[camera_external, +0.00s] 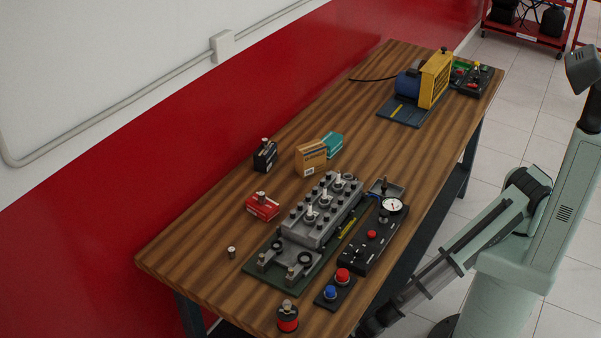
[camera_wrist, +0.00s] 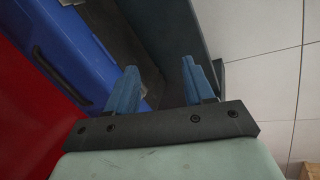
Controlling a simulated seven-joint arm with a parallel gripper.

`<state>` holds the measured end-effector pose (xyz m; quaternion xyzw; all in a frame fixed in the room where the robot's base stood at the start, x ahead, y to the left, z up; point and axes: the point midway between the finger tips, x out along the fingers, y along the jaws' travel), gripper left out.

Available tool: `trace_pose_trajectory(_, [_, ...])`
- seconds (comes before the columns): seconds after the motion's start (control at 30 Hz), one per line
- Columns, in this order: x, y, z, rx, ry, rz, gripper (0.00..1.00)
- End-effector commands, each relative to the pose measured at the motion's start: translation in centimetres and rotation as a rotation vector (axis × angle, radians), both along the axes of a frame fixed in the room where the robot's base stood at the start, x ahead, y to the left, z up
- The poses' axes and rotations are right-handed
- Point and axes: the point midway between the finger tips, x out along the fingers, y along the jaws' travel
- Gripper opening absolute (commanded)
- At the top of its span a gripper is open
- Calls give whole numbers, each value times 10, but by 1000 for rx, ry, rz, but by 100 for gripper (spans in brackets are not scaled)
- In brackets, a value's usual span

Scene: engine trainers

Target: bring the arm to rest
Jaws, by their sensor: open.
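My gripper (camera_wrist: 160,82) shows in the wrist view with its two blue fingers apart and nothing between them. In the external view my arm (camera_external: 465,248) reaches down beside the table's front edge, low at the bottom of the picture. The gripper's end is not clearly visible there. The wooden workbench (camera_external: 225,210) carries an engine block trainer (camera_external: 320,212) on a dark green base. A black panel with a gauge (camera_external: 372,240) stands beside it.
Small boxes, orange (camera_external: 311,157), red (camera_external: 262,206), teal (camera_external: 333,144) and black (camera_external: 265,156), stand on the bench. A blue and yellow machine (camera_external: 430,80) is at the far end. A blue case (camera_wrist: 65,45) with a black handle is near my gripper in the wrist view.

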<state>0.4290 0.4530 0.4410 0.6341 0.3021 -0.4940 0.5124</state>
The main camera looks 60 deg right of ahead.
Motion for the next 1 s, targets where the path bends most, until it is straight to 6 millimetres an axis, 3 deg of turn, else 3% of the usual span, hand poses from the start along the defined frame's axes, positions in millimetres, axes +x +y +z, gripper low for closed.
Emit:
trace_pose_trajectory(0.03, [5, -27, -3, -11, 20, -48, 53])
trace_pose_trajectory(0.1, [11, -56, -8, -25, 45, -105, 53])
trace_pose_trajectory(0.47, [11, -198, -25, -78, 185, -403, 53])
trace_pose_trajectory(0.7, [-11, -280, -31, -98, 286, -601, 53])
trace_pose_trajectory(1.0, [-57, -363, -30, -106, 421, -845, 53])
